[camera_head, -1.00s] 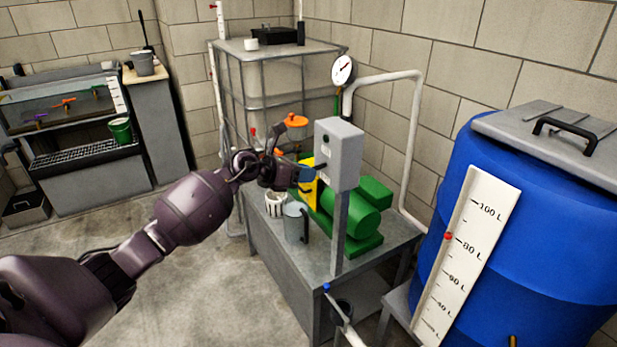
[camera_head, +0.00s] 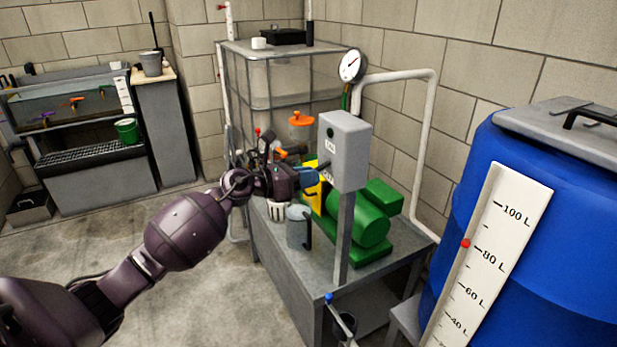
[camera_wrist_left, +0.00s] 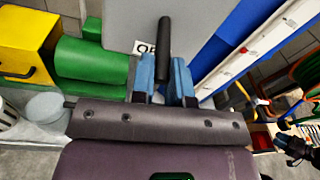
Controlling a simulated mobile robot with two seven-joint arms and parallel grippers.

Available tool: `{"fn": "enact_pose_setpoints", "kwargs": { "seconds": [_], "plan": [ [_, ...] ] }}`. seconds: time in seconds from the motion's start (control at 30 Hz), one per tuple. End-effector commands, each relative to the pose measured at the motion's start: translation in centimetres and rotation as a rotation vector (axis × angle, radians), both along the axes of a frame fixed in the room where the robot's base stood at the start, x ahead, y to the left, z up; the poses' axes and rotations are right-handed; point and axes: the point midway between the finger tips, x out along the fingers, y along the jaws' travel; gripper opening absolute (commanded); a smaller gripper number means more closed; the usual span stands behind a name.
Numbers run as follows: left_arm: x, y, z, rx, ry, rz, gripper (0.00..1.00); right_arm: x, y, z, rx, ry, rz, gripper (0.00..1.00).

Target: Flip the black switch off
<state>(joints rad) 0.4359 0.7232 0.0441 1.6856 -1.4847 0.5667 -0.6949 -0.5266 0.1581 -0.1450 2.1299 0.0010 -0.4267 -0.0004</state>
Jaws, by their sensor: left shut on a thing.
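The grey switch box (camera_head: 345,150) stands on a post at the front edge of the metal bench. Its black switch (camera_head: 324,166) is a short lever on the side facing my left arm. The lever also shows in the left wrist view (camera_wrist_left: 164,45), beside a white label that is partly hidden and reads "O" and part of another letter. My left gripper (camera_head: 309,177) is at the box, and its blue fingers (camera_wrist_left: 163,80) are closed around the black lever.
A green pump (camera_head: 358,215) and a grey can (camera_head: 298,227) stand on the bench (camera_head: 300,265) under the box. A pressure gauge (camera_head: 352,66) and white pipe are behind. A blue barrel (camera_head: 545,220) stands to the right.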

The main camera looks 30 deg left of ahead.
Motion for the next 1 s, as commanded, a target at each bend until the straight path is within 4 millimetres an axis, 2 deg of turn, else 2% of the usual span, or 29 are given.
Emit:
{"fn": "enact_pose_setpoints", "kwargs": {
  "seconds": [0.13,0.17,0.3,0.67,0.77,1.0],
  "plan": [
    [0.0,0.0,-0.1,0.000,0.001,0.000,0.00,-0.1,0.0,-0.1,0.002,0.003,-0.003,0.46],
    [0.0,0.0,-0.1,0.000,0.001,0.000,0.18,-0.1,0.0,-0.2,0.002,0.003,-0.003,0.46],
    [0.0,0.0,-0.1,0.000,0.001,0.000,0.40,-0.3,0.0,-0.3,0.004,0.009,-0.007,0.46],
    [-0.3,0.2,0.0,0.000,0.001,0.001,0.41,-0.8,0.0,-0.6,0.003,0.018,-0.010,0.46],
    [-1.0,0.8,0.1,0.001,0.001,0.002,0.41,-0.8,0.0,-0.5,0.003,0.018,-0.010,0.46],
    [-4.4,3.1,0.3,0.001,0.003,0.001,0.41,-0.7,0.0,-0.2,0.003,0.013,-0.009,0.46]
  ]
}}
